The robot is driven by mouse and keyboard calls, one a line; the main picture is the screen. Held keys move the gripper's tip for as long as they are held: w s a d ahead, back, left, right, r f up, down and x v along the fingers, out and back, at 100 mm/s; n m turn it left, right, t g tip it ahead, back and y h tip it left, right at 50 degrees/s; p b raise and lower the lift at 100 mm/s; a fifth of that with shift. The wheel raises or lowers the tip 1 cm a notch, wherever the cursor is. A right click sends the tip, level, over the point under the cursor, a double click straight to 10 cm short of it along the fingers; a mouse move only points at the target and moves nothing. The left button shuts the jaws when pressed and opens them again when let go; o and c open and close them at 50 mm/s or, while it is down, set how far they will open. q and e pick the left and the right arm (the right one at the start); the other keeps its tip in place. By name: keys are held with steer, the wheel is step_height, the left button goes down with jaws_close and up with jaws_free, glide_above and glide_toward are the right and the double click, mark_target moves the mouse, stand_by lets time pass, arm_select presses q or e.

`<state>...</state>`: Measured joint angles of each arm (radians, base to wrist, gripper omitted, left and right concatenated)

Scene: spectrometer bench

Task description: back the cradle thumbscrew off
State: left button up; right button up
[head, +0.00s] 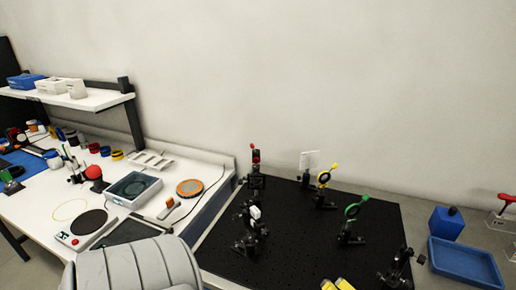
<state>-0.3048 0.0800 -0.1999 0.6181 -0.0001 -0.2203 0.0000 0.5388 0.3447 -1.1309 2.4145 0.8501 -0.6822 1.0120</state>
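A black breadboard (300,262) fills the middle and right of the bench in the head view. Several dark optic mounts stand on it. One at the back left has a red top (255,154). A mount at the left bears a small white block (256,212). A further dark mount (396,270) stands near the front right. I cannot tell which part is the cradle or its thumbscrew at this size. Neither of my grippers shows.
A blue tray (436,253) and blue box (446,222) lie right of the breadboard. A white bench with a dark tray (134,186) and tools is left. A grey ribbed shape (130,268) blocks the lower left. Yellow pieces (343,284) show at the bottom edge.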

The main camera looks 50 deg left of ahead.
mark_target(267, 235)
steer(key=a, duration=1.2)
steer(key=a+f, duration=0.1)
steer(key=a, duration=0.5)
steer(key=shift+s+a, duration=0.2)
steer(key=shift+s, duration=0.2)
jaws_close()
